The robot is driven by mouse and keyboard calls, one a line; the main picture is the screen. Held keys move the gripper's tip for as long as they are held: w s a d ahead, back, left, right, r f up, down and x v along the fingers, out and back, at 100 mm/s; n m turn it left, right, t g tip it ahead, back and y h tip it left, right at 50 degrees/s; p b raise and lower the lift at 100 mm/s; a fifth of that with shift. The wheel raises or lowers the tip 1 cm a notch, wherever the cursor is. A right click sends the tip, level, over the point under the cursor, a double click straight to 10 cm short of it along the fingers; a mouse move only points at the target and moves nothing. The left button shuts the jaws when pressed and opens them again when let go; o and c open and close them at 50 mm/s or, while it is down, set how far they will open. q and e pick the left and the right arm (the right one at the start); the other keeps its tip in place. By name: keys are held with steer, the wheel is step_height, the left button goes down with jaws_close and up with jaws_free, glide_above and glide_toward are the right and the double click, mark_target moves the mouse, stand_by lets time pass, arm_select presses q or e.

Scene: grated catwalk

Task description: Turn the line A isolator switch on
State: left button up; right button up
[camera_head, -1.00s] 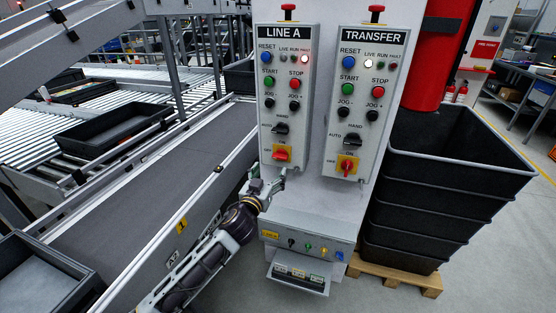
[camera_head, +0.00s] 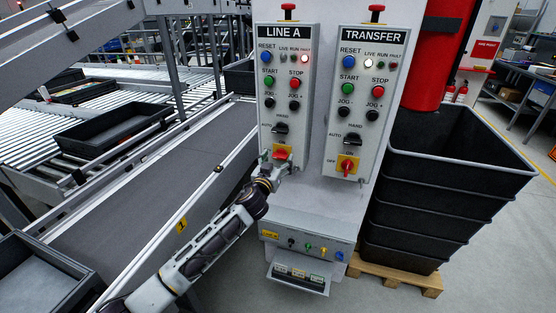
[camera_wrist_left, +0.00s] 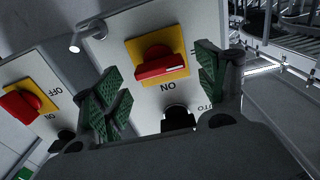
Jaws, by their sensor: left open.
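The line A isolator switch (camera_head: 282,153) is a red handle on a yellow plate at the bottom of the LINE A panel (camera_head: 284,75). Its handle lies crosswise. It also shows in the left wrist view (camera_wrist_left: 162,66), upside down, with ON lettered beside the plate. My left gripper (camera_head: 276,165) is open just in front of and below the handle, partly covering the plate in the head view. In the left wrist view my left gripper (camera_wrist_left: 160,72) has its green-padded fingers on either side of the handle, apparently not touching it. My right gripper is out of view.
The TRANSFER panel (camera_head: 364,85) stands close on the right, with its own red isolator (camera_head: 347,166) turned upright. A black selector knob (camera_head: 280,128) is just above the line A isolator. A socket box (camera_head: 305,240) is below. A conveyor (camera_head: 150,165) runs along the left.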

arm_select(q)
steer(key=shift+w+d, duration=0.1)
steer(key=shift+w, duration=0.4)
steer(key=shift+c, duration=0.2)
steer(key=c, duration=1)
